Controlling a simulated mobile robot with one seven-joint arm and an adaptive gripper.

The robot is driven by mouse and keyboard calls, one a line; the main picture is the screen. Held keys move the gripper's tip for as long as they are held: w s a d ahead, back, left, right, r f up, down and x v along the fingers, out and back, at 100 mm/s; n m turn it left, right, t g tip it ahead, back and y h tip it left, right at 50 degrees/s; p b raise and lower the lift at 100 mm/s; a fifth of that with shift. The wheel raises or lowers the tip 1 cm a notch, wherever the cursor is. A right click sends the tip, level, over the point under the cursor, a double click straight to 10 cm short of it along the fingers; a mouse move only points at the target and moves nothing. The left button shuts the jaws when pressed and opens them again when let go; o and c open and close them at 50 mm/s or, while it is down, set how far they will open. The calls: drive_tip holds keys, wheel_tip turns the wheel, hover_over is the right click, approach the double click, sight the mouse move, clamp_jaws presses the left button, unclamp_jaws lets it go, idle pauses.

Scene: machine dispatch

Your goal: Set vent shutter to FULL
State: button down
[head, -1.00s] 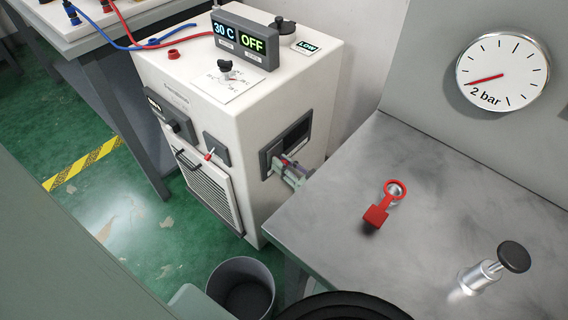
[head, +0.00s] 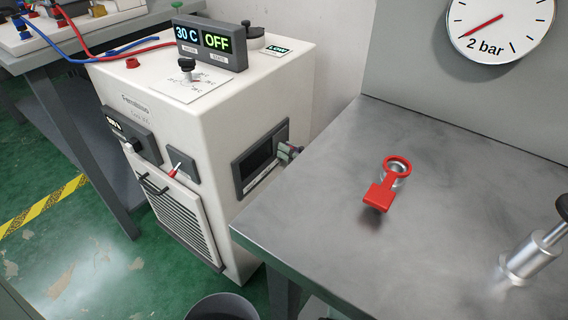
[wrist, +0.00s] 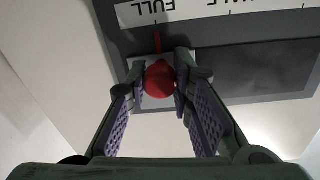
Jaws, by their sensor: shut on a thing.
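The vent shutter's dark panel (head: 237,177) is on the right side face of the white cabinet (head: 190,113). In the wrist view, a red round knob (wrist: 159,82) sits between the fingertips of my gripper (wrist: 160,86), which is shut on it. The knob is on a light grey plate, with a dark strip (wrist: 260,72) to its right. A red pointer (wrist: 157,42) above the knob lines up with the upside-down FULL label (wrist: 150,11).
The grey bench (head: 330,190) stands close to the cabinet's right side and carries a red ring-shaped tag (head: 380,195) and a metal plunger (head: 530,257). A bin (head: 222,308) is on the floor in front. The cabinet display (head: 210,45) reads 30 C and OFF.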

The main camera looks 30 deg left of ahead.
drive_tip(key=shift+w+d, duration=0.15)
drive_tip(key=shift+w, duration=0.1)
drive_tip(key=c, duration=1.4)
unclamp_jaws()
drive_tip(key=shift+o, duration=0.2)
drive_tip(key=s+d, duration=0.2)
drive_tip(key=d, duration=0.9)
drive_tip(key=shift+s+d, duration=0.2)
drive_tip(key=shift+d, duration=0.15)
